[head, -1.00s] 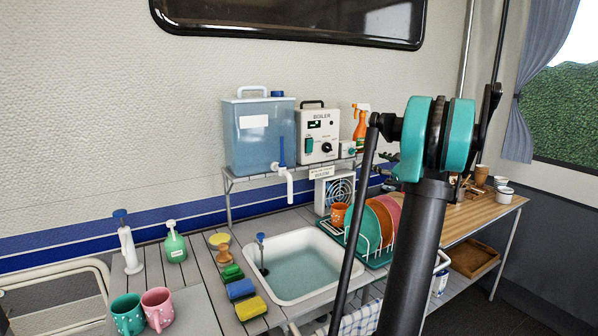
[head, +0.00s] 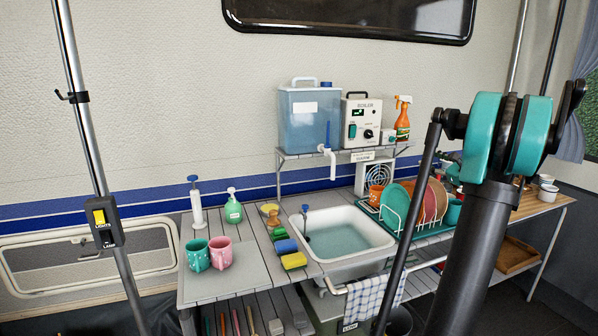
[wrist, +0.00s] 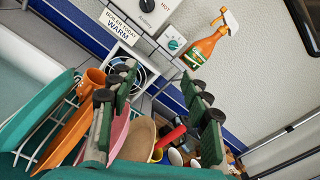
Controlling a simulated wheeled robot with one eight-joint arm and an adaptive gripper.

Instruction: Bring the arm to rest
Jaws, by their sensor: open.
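My gripper (wrist: 160,82) shows in the wrist view, tilted, with its two dark green fingers spread apart and nothing between them. Beyond and below the fingers are the dish rack's plates, such as an orange plate (wrist: 68,135). I cannot tell how far the fingers are from them. In the head view, my arm's dark link and teal joint stand at the right; my gripper is not visible there.
A sink (head: 338,236) and a dish rack (head: 392,226) sit on the counter. A water tank (head: 311,125), a boiler (head: 361,128) and an orange spray bottle (head: 402,122) stand on the shelf. Two mugs, teal (head: 196,257) and pink (head: 221,254), are at the left.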

